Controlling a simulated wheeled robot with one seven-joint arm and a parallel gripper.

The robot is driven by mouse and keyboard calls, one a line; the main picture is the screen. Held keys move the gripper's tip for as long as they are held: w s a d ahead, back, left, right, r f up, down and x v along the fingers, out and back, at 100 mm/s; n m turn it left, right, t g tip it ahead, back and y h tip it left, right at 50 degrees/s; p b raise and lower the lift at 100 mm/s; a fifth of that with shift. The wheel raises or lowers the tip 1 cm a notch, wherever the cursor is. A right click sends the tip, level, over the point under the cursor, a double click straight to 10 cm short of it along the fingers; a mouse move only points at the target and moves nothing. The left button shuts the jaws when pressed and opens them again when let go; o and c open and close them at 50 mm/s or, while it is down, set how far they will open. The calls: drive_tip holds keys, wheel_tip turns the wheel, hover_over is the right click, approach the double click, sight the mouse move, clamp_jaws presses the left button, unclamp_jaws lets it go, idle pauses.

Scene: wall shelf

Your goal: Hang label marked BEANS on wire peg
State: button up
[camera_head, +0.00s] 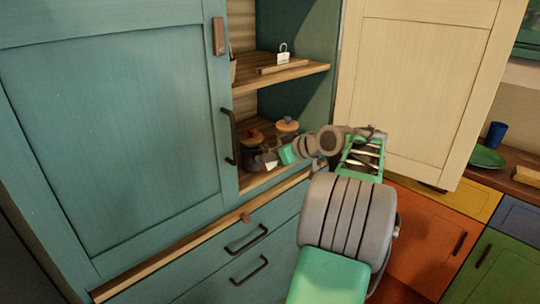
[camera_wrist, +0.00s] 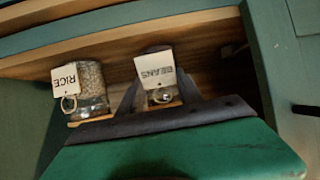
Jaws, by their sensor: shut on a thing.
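The white label marked BEANS (camera_wrist: 156,71) shows upside down in the wrist view, with a small ring (camera_wrist: 162,97) below it. My gripper (camera_wrist: 157,82) has its dark fingers on either side of the label and is shut on it. In the head view my gripper (camera_head: 272,158) reaches into the lower shelf, with the white label (camera_head: 271,165) at its tip in front of the jars. A jar (camera_wrist: 92,88) with a RICE label (camera_wrist: 66,78) and ring stands beside it in the wrist view. I cannot tell whether the BEANS ring touches a wire peg.
On the lower shelf stand a dark jar with a red lid (camera_head: 252,136) and a jar with an orange lid (camera_head: 287,125). A white tag (camera_head: 283,57) sits on the upper shelf. A teal door (camera_head: 110,130) is at left and an open cream door (camera_head: 412,90) at right.

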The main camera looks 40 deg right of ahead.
drive_tip(key=shift+w+f, duration=0.15)
drive_tip(key=shift+f, duration=0.15)
drive_tip(key=shift+f, duration=0.1)
drive_tip(key=shift+w+f+b, duration=0.15)
drive_tip(key=shift+w+b, duration=0.05)
drive_tip(key=shift+b, duration=0.1)
idle(0.4)
drive_tip(key=o, duration=1.4)
drive_tip(key=shift+c, duration=0.2)
